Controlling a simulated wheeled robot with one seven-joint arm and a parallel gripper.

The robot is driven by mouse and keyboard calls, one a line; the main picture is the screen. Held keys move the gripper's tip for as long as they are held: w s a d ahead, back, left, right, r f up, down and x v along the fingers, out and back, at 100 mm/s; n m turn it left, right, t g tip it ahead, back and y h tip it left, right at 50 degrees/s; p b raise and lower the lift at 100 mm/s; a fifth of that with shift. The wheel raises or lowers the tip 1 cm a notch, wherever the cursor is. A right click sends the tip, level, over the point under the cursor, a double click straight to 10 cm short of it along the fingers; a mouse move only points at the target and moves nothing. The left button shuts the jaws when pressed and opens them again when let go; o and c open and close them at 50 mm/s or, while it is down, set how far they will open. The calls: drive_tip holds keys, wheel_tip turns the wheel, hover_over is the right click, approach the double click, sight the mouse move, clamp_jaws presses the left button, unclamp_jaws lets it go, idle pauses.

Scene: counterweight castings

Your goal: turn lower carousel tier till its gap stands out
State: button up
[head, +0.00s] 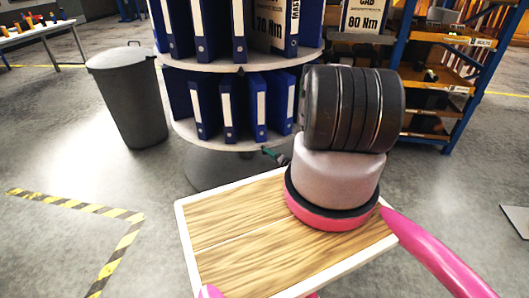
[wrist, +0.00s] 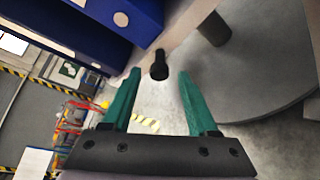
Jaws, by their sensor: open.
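The carousel's lower tier (head: 222,143) is a round pale shelf with blue binders (head: 259,108) standing on it, white labels outward. Its right part is hidden behind my arm, and I cannot make out its gap. In the wrist view a black knob (wrist: 159,66) hangs at the underside of the pale shelf edge (wrist: 186,27). My gripper (wrist: 159,80) is open below that edge, its teal fingers on either side of the knob, with space on both sides. Its teal fingers show small at the tier's front edge in the head view (head: 272,154).
The upper tier (head: 245,66) also carries blue binders and a box marked 70 Nm. The carousel's grey base (head: 215,168) stands on the floor. A grey bin (head: 127,95) stands at left, and a blue-framed rack (head: 455,75) at right. The floor at front left is clear.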

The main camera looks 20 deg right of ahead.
drive_tip(key=x, duration=0.5)
drive_tip(key=shift+w, duration=0.35)
drive_tip(key=shift+a+f, duration=0.1)
clamp_jaws()
idle(1.0)
